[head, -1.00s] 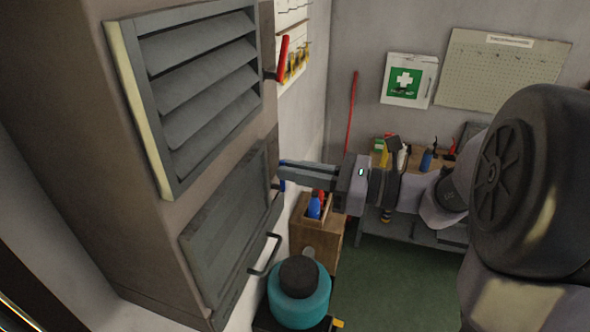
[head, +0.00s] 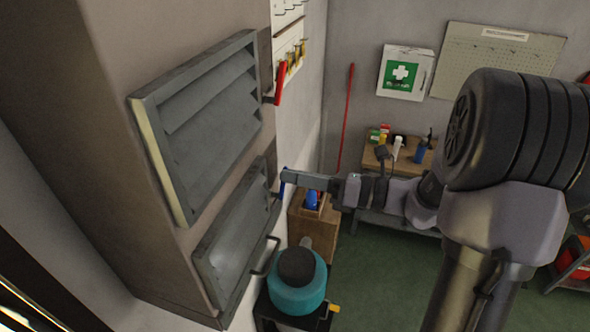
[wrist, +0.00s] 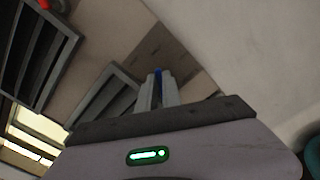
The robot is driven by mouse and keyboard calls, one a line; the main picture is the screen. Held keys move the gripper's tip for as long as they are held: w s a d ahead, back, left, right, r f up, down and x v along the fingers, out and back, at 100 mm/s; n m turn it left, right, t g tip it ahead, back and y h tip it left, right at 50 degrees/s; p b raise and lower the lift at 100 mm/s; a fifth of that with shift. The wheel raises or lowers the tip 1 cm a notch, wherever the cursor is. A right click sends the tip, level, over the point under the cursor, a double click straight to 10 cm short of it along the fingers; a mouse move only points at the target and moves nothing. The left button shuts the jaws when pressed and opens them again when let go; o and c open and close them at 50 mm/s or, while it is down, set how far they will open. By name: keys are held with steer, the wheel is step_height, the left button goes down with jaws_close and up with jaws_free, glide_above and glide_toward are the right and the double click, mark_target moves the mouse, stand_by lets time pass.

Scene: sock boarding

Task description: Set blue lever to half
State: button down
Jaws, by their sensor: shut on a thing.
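The blue lever (head: 282,184) is on the right side of the lower louvre panel (head: 237,245), on the tall brown-grey housing. It stands close to upright in the head view, with its lower part showing below my fingers. My gripper (head: 287,178) reaches in from the right and is shut on the lever. In the wrist view, the blue tip of the lever (wrist: 157,72) shows between the ends of my fingers (wrist: 157,88). The fingers hide part of the lever. The lower panel's slats look nearly flat.
A red lever (head: 280,84) sits beside the upper louvre panel (head: 205,120). Green floor at right is open.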

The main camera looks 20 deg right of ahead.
stand_by(0.4)
steer(key=c, duration=1.5)
jaws_free()
steer(key=shift+d, duration=0.1)
steer(key=b+v, duration=0.3)
steer(key=v, duration=1.4)
steer(key=shift+s+d, duration=0.1)
steer(key=shift+d, duration=0.05)
